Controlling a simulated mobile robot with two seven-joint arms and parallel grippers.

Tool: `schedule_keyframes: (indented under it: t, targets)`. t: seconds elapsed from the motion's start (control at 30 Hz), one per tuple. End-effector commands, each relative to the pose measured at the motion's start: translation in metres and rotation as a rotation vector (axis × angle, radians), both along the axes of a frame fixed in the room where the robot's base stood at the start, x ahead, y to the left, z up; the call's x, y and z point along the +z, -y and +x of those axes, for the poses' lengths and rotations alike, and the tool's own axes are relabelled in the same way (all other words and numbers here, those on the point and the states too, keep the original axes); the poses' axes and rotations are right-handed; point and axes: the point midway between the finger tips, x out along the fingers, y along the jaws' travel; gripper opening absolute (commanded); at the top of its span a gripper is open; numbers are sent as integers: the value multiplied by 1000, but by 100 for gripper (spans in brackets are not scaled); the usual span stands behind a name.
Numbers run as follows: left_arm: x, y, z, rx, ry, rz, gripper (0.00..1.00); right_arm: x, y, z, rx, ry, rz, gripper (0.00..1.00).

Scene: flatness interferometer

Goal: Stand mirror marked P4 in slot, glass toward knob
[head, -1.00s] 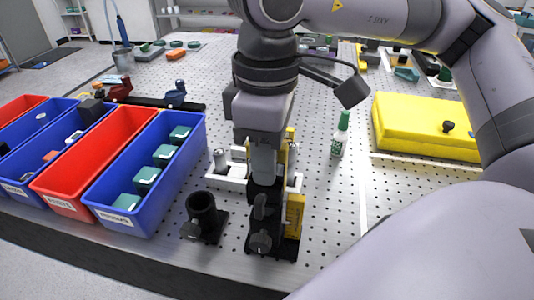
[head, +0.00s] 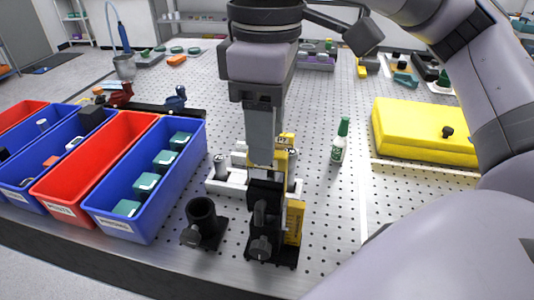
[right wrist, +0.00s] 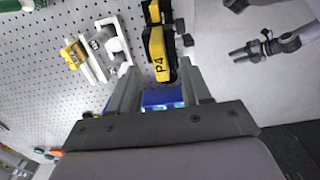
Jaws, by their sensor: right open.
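The mirror marked P4 (right wrist: 158,60) is a yellow block at the top centre of the right wrist view. It sits in or against a black slotted holder with dark knobs (head: 262,244). In the head view its yellow side (head: 294,222) shows at the holder's right and looks upright. The glass face is not visible, so I cannot tell which way it faces. My right gripper (head: 262,160) is open and empty above the holder. Its two fingers also show in the right wrist view (right wrist: 160,92), apart from the mirror.
A white fixture (head: 228,184) with metal posts and another yellow block (head: 286,139) stands just behind. A round black mount (head: 203,216) is left of the holder. Blue (head: 150,210) and red (head: 60,190) bins line the left; a green bottle (head: 340,142) and yellow case (head: 420,125) stand right.

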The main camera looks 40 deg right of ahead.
Motion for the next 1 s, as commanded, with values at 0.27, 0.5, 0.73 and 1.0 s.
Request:
schedule_keyframes:
  t: [0.27, 0.5, 0.73, 1.0]
  targets:
    - [4, 0, 0, 0, -1, 0, 43, 53, 0, 0, 0, 1, 0, 48]
    - [6, 0, 0, 0, -2, 0, 43, 65, 0, 0, 0, 0, 0, 48]
    - [5, 0, 0, 0, -2, 0, 43, 64, 0, 0, 0, 0, 0, 48]
    - [5, 0, 0, 0, -2, 0, 43, 64, 0, 0, 0, 0, 0, 48]
